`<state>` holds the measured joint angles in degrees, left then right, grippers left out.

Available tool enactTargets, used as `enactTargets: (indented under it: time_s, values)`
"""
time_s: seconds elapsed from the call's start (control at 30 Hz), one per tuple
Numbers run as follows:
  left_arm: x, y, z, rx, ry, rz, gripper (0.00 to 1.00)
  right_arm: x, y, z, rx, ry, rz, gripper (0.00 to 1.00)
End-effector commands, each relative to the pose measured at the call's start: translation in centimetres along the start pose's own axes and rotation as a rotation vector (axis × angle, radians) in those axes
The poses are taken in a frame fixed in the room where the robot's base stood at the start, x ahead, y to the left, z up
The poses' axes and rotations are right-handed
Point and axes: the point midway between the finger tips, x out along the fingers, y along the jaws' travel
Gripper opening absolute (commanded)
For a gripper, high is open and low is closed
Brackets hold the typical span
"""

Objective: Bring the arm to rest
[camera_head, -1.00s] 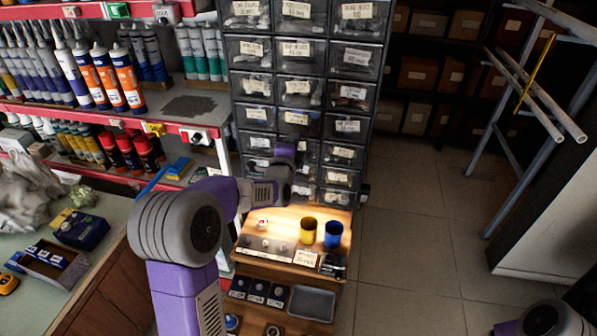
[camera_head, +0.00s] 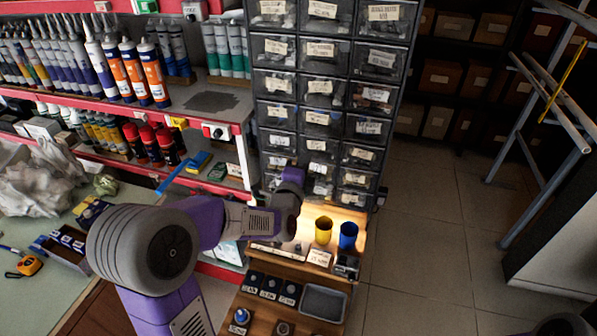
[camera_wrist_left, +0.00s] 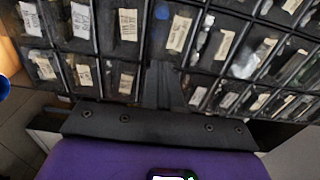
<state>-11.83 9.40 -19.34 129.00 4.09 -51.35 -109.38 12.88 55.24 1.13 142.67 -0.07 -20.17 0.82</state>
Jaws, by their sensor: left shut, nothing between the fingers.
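My left arm (camera_head: 145,250) comes in from the lower left of the head view. It reaches in front of a black drawer cabinet (camera_head: 315,115). The left hand (camera_head: 290,185) is purple and grey, and its fingers are hard to make out in that view. In the left wrist view the left gripper (camera_wrist_left: 163,85) is shut and empty, with labelled drawers beyond its fingers. I cannot tell its exact distance from the drawers. My right gripper is not in view.
Below the hand, a lit wooden stand holds a yellow cup (camera_head: 323,230), a blue cup (camera_head: 348,236) and a grey tray (camera_head: 323,303). Shelves with cartridges (camera_head: 155,75) stand at left, above a green bench (camera_head: 70,290). Tiled floor (camera_head: 430,240) at right is open, beside a pipe rack (camera_head: 520,150).

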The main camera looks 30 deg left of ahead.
Motion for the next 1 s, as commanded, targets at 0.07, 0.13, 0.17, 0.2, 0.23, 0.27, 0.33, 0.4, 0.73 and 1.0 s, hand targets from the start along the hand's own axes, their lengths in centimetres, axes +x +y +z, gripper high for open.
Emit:
enactTargets:
  time_s: [0.07,0.13,0.17,0.2,0.23,0.27,0.33,0.4,0.73,1.0]
  values:
    - [-1.4,-0.1,0.0,-0.001,0.0,-0.001,0.0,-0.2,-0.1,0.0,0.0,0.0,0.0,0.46]
    - [-2.4,-0.1,0.0,-0.001,0.0,0.0,0.0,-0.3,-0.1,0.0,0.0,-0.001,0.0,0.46]
    - [-2.7,-0.1,0.0,-0.001,0.0,0.0,0.0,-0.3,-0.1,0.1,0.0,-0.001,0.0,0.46]
    - [-3.1,-0.1,0.0,-0.001,0.0,0.0,0.0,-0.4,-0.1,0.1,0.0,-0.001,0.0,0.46]
    - [-3.3,-0.1,0.0,-0.001,0.0,-0.001,0.0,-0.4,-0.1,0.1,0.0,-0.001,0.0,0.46]
    - [-3.5,-0.1,0.0,-0.001,0.0,0.0,0.0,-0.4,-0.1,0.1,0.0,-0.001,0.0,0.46]
    - [-3.8,0.0,0.0,-0.001,0.001,0.0,0.0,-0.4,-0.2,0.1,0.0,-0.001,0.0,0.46]
    - [-4.0,0.0,0.0,0.0,0.001,0.0,0.0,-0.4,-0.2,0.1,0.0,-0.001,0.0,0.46]
    - [-3.9,7.5,-2.5,-0.196,0.044,0.204,0.0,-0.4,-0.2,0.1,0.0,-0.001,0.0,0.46]
    - [-9.3,25.7,-7.0,-0.757,-0.094,0.759,0.0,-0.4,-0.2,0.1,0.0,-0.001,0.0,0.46]
